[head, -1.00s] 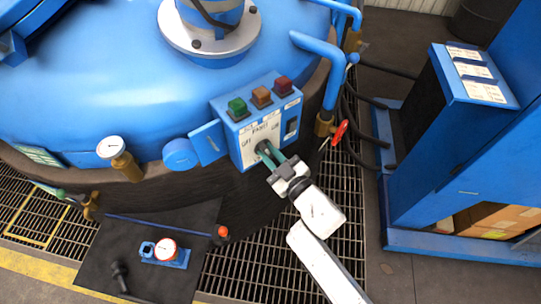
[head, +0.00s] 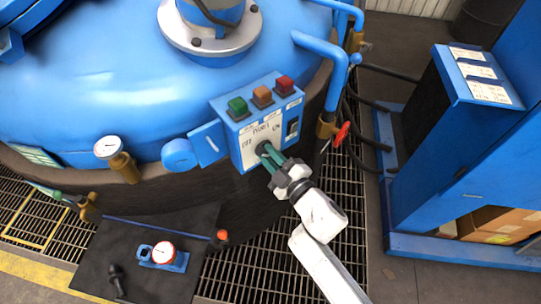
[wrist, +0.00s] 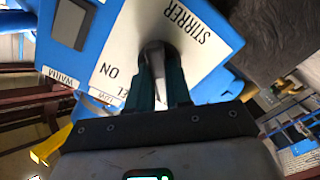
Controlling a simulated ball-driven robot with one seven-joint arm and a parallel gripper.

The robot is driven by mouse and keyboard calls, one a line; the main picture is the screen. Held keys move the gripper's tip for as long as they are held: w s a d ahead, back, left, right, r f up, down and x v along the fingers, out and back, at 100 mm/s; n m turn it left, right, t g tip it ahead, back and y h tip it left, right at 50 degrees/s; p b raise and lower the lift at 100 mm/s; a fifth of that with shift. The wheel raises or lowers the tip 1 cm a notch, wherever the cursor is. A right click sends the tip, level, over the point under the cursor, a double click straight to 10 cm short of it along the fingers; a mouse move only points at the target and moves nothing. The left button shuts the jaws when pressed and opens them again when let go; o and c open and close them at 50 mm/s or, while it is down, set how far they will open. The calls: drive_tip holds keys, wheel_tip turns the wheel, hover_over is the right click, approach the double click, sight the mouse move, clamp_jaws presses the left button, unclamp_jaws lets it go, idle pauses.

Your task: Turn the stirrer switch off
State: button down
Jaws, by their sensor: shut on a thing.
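The blue control box (head: 240,152) stands on the side of the big blue vessel, with a white label plate on its front. The stirrer switch (head: 261,148) is a small dark knob on that plate. In the wrist view the switch (wrist: 154,52) sits beside the words STIRRER and ON. My gripper (head: 267,154) reaches it from the lower right, and its green fingers are shut on the switch; they also show in the wrist view (wrist: 158,84). The fingers hide much of the knob, so I cannot tell which mark it points to.
Green (head: 238,108), orange (head: 262,96) and red (head: 284,85) buttons sit on top of the box. A red valve handle (head: 342,133) and dark hoses are to its right. A blue cabinet (head: 425,215) stands farther right. A black mat (head: 95,262) holds a gauge (head: 164,254).

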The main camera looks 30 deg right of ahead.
drive_tip(key=shift+w+r, duration=0.1)
drive_tip(key=shift+r, duration=0.05)
drive_tip(key=c, duration=1)
unclamp_jaws()
drive_tip(key=shift+a, duration=0.1)
drive_tip(key=shift+c, duration=0.2)
drive_tip(key=shift+s+f, duration=0.25)
drive_tip(key=shift+s, duration=0.2)
drive_tip(key=s+d+b, duration=0.1)
drive_tip(key=s+d, duration=0.1)
drive_tip(key=s, duration=0.7)
drive_tip(key=shift+s+r, duration=0.15)
drive_tip(key=shift+s, duration=0.25)
